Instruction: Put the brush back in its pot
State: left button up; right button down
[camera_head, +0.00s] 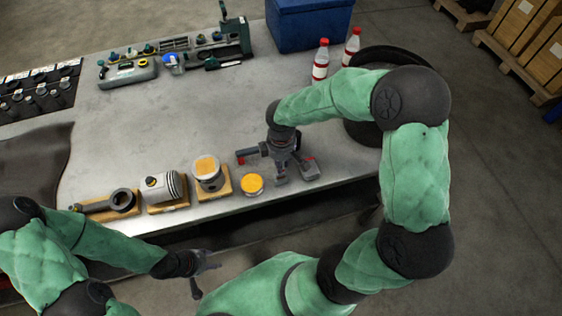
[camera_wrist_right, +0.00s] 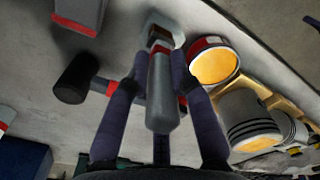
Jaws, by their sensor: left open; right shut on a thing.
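My right gripper (camera_head: 281,158) is low over the front right of the bench, shut on a grey, red-banded thing. In the right wrist view this thing (camera_wrist_right: 160,95) lies between the two fingers, its far end near the bench top. I cannot tell whether this is the pot. My left gripper (camera_head: 203,272) is open and empty in front of the bench.
A piston (camera_head: 207,172) and other parts on wooden stands line the front edge. Red-capped bottles (camera_head: 320,62) and a blue crate (camera_head: 305,25) stand behind. The middle is clear.

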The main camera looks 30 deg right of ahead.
jog(key=shift+f+b, duration=0.55)
jog(key=shift+f, duration=0.25)
jog(key=c, duration=1)
grip_release()
notch_tip(320, 180, up, 12)
jog(key=shift+r, duration=0.1)
